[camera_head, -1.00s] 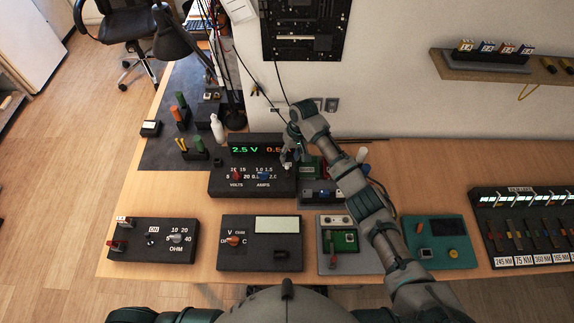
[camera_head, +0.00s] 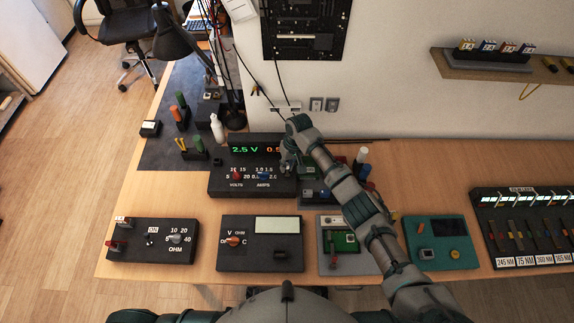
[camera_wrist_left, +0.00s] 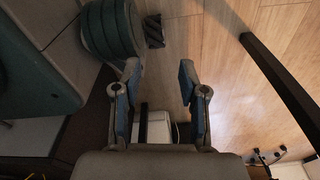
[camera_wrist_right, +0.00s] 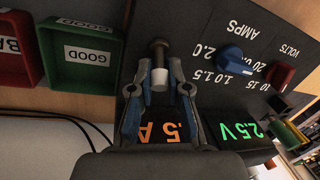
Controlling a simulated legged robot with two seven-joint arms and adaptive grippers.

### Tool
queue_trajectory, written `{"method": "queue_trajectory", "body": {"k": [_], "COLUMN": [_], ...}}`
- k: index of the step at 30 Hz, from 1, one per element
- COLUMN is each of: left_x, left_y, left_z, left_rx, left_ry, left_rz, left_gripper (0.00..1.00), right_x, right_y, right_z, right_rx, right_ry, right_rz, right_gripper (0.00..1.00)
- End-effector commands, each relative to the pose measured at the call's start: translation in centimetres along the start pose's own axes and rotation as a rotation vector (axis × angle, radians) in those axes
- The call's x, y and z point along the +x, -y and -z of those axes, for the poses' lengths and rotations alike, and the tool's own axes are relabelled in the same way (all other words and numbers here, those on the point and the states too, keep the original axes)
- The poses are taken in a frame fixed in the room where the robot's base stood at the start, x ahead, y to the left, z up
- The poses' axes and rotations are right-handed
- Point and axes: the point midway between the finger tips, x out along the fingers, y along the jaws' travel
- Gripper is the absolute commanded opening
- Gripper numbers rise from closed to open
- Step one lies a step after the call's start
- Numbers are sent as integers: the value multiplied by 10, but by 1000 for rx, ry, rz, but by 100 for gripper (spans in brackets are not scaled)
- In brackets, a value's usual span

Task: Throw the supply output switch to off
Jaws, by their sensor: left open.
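The power supply (camera_head: 222,185) is a dark box at the back of the bench, with a lit display reading 2.5 V and 0.5. A red volts knob (camera_head: 236,175) and a blue amps knob (camera_head: 264,176) sit on its face. My right gripper (camera_head: 290,166) is at the supply's right end. In the right wrist view its fingers (camera_wrist_right: 160,75) straddle a small lever (camera_wrist_right: 159,77) with a white part and a brown part, beside the amps scale. Whether they press on it is unclear. My left gripper (camera_wrist_left: 158,65) is open and empty above the floor.
Green and red bins (camera_wrist_right: 85,55) stand beside the supply. In front are an ohm box (camera_head: 150,255), a meter (camera_head: 262,262), a green-board fixture (camera_head: 345,262) and a teal box (camera_head: 440,258). A lamp (camera_head: 172,42) and a white bottle (camera_head: 217,128) stand behind, left.

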Motion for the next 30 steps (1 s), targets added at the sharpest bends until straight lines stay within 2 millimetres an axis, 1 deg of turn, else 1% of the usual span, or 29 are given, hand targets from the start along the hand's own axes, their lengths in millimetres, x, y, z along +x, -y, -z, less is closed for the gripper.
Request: {"method": "queue_trajectory", "body": {"k": [6, 7, 11, 14, 17, 18, 21, 26, 30], "left_x": [-2, -1, 2, 2, -1, -5, -18, -40, -63], "left_y": [0, 0, 0, 0, 0, 0, 1, 2, 2], "left_z": [2, -2, -26, -49, -77, -82, -74, -71, -67], "left_rx": [0, 0, 3, 6, 11, 12, 12, 12, 11], "left_ry": [-10, -8, 11, 23, 35, 33, 24, 24, 23], "left_rz": [0, 0, 0, 0, 0, 0, 0, 1, 1], "left_gripper": [42, 42, 42, 42, 42, 42, 42, 42, 42], "right_x": [-1, -1, -3, -5, -6, -6, -8, -8, -10], "right_y": [0, 0, 0, 1, 2, 2, 3, 4, 6], "right_z": [0, 0, -1, -2, -4, -4, -6, -9, -13], "right_rx": [0, -1, -5, -9, -15, -17, -25, -36, -54], "right_ry": [-5, -8, -26, -49, -78, -93, -130, -197, -280], "right_rz": [-4, -5, -12, -20, -31, -37, -50, -75, -104], "right_gripper": [0, 0, 0, 0, 0, 0, 0, 0, 0]}}
